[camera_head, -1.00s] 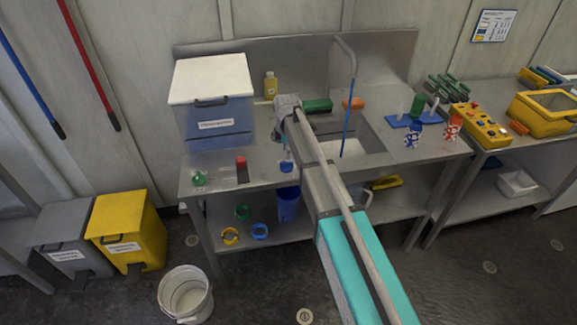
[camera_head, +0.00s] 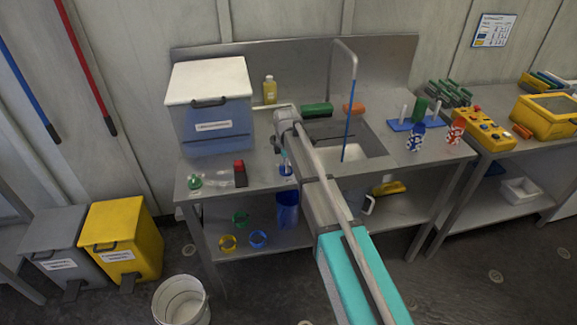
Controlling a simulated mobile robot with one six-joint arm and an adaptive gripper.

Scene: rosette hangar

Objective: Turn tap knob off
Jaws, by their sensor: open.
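A grey gooseneck tap (camera_head: 331,75) rises behind the sink (camera_head: 370,138), in the right half of the middle bench. A thin blue line, like running water, drops from its spout into the basin. I cannot make out the tap knob. My arm reaches up from the bottom, and its wrist is left of the sink. My gripper (camera_head: 279,153) is small and dark, below the wrist, over the bench left of the basin. It is open and apart from the tap; its fingers are hard to make out.
A blue bin with white lid (camera_head: 208,105) stands left on the bench. A yellow bottle (camera_head: 270,89), a green block (camera_head: 318,109) and an orange block (camera_head: 353,108) are at the back. Blue stands (camera_head: 400,126) and patterned cups are right of the sink.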

